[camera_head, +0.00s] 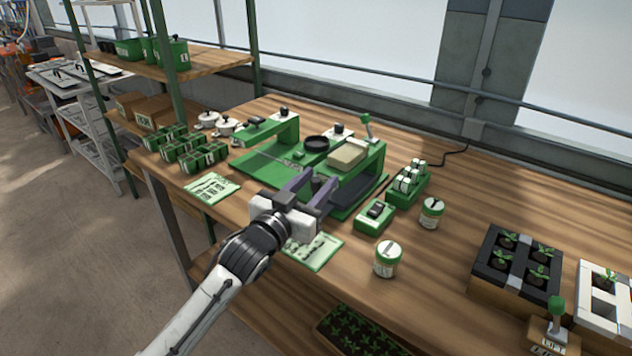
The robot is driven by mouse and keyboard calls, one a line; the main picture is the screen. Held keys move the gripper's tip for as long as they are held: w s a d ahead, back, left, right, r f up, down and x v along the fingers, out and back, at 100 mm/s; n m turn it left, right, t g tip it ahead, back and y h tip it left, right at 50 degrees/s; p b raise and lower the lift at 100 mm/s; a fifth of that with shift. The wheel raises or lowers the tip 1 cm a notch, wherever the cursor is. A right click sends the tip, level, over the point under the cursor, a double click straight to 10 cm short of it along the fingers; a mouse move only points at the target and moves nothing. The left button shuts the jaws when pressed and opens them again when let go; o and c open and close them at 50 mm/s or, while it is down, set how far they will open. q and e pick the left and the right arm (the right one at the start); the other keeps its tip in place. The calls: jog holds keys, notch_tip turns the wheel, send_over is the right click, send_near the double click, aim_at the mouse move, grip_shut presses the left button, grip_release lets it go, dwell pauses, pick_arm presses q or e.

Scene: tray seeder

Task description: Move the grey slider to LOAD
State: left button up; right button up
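The green tray seeder (262,172) stands on the wooden bench, with a green frame, a black round cup and a pale beige-grey block (348,153) on top. A small label sits on its bed, too small to read. I cannot make out for certain which part is the grey slider; my gripper covers part of the seeder's front. My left gripper (313,183) reaches over the front of the seeder, its two purple-grey fingers spread apart. A dark part shows near the fingers; I cannot tell whether they touch it. My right gripper is out of view.
A green-topped lever (367,127) stands at the seeder's right. A green switch box (375,217), two labelled jars (388,260) and a rack of white packets are to the right. Seedling trays (487,262) stand far right.

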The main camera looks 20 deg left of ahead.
pick_arm(q)
grip_shut()
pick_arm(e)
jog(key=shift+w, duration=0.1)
pick_arm(q)
jog(key=w+a, duration=0.3)
jog(key=a, duration=0.6)
jog(key=w+a, duration=0.3)
jog(key=a, duration=0.7)
jog(key=shift+w, duration=0.4)
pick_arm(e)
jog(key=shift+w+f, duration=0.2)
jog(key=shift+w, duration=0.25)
pick_arm(q)
grip_release()
jog(key=shift+d, duration=0.1)
